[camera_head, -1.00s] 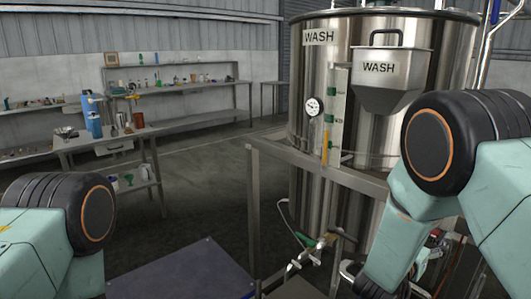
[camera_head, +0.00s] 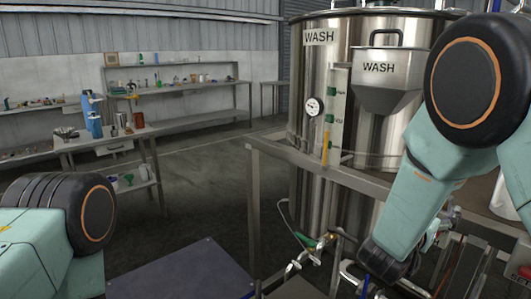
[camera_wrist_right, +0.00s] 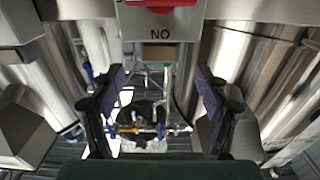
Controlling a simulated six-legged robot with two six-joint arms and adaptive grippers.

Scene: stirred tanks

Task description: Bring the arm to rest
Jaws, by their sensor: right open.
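My right arm (camera_head: 425,195) is bent in front of the large steel WASH tank (camera_head: 315,75), its forearm sloping down to the left. Its gripper is not clear in the head view. In the right wrist view my right gripper (camera_wrist_right: 159,80) is open, with its two dark fingers apart and nothing held between them. Beyond the fingers lie pipes and a dark round shape on the floor. My left arm (camera_head: 60,225) shows only a bent joint at the lower left; its gripper is out of view.
A steel frame rail (camera_head: 320,170) runs in front of the tank, with a valve (camera_head: 318,242) below it. A WASH hopper (camera_head: 385,85) is on the tank. A sign marked NO (camera_wrist_right: 160,28) is above the fingers.

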